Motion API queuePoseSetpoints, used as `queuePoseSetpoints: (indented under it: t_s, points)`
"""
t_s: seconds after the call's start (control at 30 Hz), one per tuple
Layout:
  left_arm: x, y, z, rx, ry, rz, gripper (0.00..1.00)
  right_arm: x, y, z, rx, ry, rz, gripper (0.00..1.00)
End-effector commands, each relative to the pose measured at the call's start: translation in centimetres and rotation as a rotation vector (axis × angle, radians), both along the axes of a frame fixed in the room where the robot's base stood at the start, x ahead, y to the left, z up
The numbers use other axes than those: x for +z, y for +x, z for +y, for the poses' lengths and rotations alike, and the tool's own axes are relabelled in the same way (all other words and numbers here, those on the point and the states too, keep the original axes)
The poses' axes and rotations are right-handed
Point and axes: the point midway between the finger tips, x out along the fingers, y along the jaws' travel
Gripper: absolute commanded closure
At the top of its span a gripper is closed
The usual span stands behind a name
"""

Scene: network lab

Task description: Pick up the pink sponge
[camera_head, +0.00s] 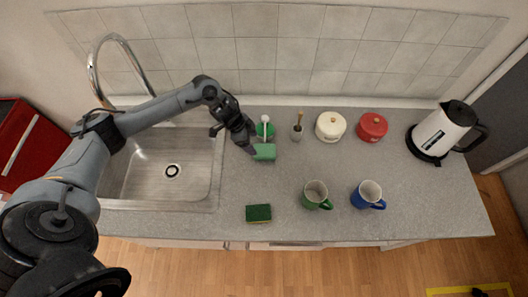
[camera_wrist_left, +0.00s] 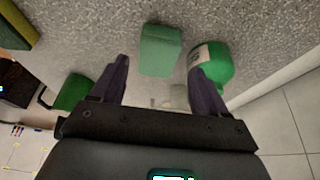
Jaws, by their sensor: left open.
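No pink sponge shows in either view. A light green sponge-like block (camera_head: 264,152) lies on the grey counter, right of the sink. My left gripper (camera_head: 252,143) is open just above and beside this block. In the left wrist view the light green block (camera_wrist_left: 160,50) shows in the gap between the fingertips of the left gripper (camera_wrist_left: 159,68), with no visible grip on it. A dark green and yellow sponge (camera_head: 258,213) lies near the counter's front edge; a corner of it (camera_wrist_left: 17,28) shows in the wrist view. My right gripper is not in view.
A green bottle (camera_head: 265,128) with a white top stands close behind the block, near one finger in the wrist view (camera_wrist_left: 212,62).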

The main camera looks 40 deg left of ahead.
Motion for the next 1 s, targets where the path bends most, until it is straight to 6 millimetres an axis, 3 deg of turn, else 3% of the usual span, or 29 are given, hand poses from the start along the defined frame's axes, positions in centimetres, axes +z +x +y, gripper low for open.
queuePoseSetpoints:
  t_s: [0.27, 0.6, 0.93, 1.0]
  points:
    - [-1.5, 0.4, -0.5, 0.0, 0.001, -0.001, 0.26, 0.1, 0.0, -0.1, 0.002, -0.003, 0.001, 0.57]
    - [-5.1, 1.4, -1.9, -0.001, 0.001, -0.001, 0.26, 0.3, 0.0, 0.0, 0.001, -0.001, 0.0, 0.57]
    - [-5.8, 1.5, -2.0, -0.001, 0.003, -0.002, 0.26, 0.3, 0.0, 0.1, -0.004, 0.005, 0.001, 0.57]
    - [-5.8, 1.5, -2.0, -0.001, 0.003, -0.002, 0.33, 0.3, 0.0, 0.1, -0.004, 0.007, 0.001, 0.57]
